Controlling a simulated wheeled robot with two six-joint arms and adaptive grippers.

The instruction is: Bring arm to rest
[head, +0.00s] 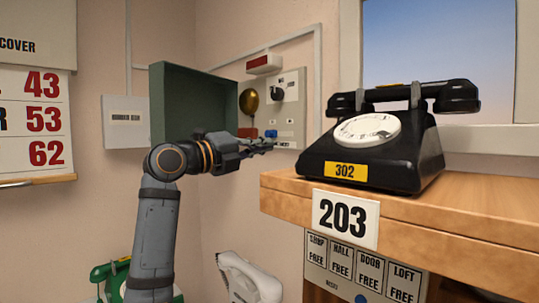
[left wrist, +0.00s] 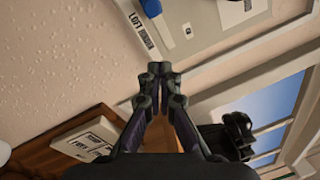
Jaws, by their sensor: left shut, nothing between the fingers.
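My left gripper (head: 268,144) is raised in the middle of the head view, left of the black phone, and points right. It is shut and empty, and its closed fingertips show in the left wrist view (left wrist: 159,72). The gripper appears apart from the phone and the shelf. My right gripper is in neither view.
A black dial phone (head: 408,160) marked 302 stands on a wooden shelf (head: 480,215) with a 203 plate (head: 345,218). A wall panel (head: 290,115) and an open green box (head: 195,100) are behind my gripper. A green phone (head: 112,278) and white handset (head: 245,280) are lower.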

